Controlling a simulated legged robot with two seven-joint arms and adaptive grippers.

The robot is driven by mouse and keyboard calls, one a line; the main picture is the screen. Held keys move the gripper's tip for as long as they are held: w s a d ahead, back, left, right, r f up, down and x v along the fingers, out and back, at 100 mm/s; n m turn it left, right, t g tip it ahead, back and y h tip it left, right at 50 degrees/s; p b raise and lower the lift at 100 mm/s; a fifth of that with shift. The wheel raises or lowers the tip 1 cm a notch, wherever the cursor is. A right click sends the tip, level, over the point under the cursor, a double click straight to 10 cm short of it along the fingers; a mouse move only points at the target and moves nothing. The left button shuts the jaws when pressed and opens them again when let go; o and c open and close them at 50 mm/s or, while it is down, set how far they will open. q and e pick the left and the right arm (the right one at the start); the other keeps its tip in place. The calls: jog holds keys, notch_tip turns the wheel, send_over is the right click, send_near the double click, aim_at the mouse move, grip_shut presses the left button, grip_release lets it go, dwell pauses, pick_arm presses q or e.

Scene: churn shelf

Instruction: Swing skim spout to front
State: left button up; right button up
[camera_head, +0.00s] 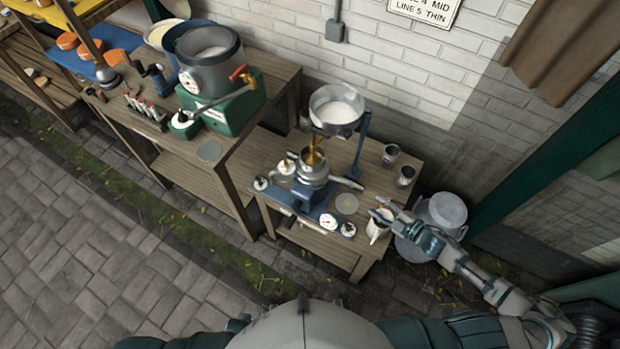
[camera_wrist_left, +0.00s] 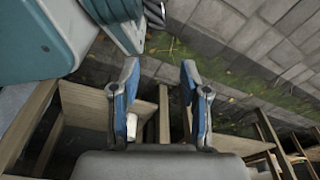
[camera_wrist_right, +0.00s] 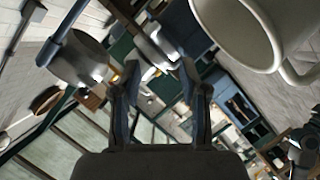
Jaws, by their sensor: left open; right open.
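The cream separator (camera_head: 315,168) stands on a small wooden table, with a blue base, a metal bowl and a milk-filled supply can (camera_head: 336,108) above. A silver spout (camera_head: 346,183) sticks out to the right from the bowl. Which spout is the skim one I cannot tell. My right gripper (camera_head: 386,211) is over the table's right end, beside a pale jug (camera_head: 376,230) and apart from the spout. In the right wrist view the right gripper (camera_wrist_right: 160,78) is open and empty. My left gripper (camera_wrist_left: 160,68) is open and empty in its wrist view and is not visible in the head view.
Two metal cups (camera_head: 404,176) stand at the table's back right. A gauge (camera_head: 329,222) and a round disc (camera_head: 347,204) are at the front. A milk churn (camera_head: 446,211) stands on the floor at right. A longer bench with a green-based vat (camera_head: 209,65) is at left.

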aim_at(351, 184)
jog(key=w+a+f, duration=0.1)
jog(key=w+a, duration=0.2)
jog(key=w+a+f+n+y, duration=0.1)
jog(key=w+a, duration=0.2)
jog(key=w, duration=0.1)
jog(key=w+a+n+b, duration=0.1)
jog(key=w+a, duration=0.1)
jog(key=w, duration=0.2)
jog(key=shift+w+a+f+g, duration=0.15)
jog(key=shift+a+f+g, duration=0.15)
jog(key=shift+a+f, duration=0.1)
jog(key=shift+w+a, duration=0.1)
jog(key=shift+w, duration=0.05)
pick_arm(q)
jog(key=shift+s+d+f, duration=0.1)
jog(key=shift+d+f, duration=0.2)
jog(key=shift+f, duration=0.1)
pick_arm(e)
jog(key=shift+w+f, duration=0.1)
jog(key=shift+w, duration=0.05)
pick_arm(q)
jog(key=shift+s+a+f, duration=0.1)
jog(key=shift+a, duration=0.1)
pick_arm(e)
jog(key=shift+a, duration=0.15)
grip_shut()
